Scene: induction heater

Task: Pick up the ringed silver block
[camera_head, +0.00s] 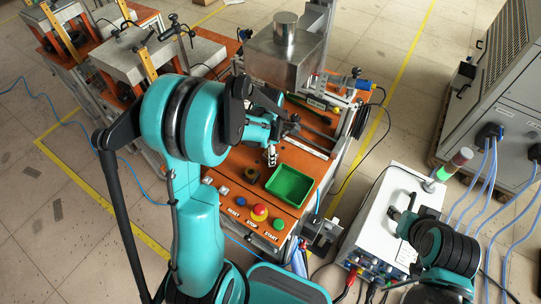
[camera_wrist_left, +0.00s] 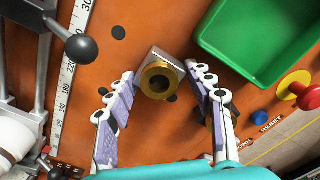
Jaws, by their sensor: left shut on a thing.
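The ringed silver block (camera_wrist_left: 177,62) shows in the middle of the left wrist view, a square silver block with a brass ring (camera_wrist_left: 158,80) on it. My left gripper (camera_wrist_left: 158,72) has its purple-padded fingers on both sides of the block and is shut on it. In the head view, my left gripper (camera_head: 271,155) points down over the orange table, just behind the green tray (camera_head: 289,186). The block is too small to make out clearly there. My right arm (camera_head: 445,248) is at the bottom right; its gripper is not clear enough to judge.
The green tray (camera_wrist_left: 255,40) lies close by at the upper right of the wrist view. Red, blue and green buttons (camera_head: 259,212) line the table's front edge. A ruler (camera_wrist_left: 68,90) and a black-knobbed lever (camera_wrist_left: 80,47) stand on the wrist view's left. A white box (camera_head: 385,225) stands right.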

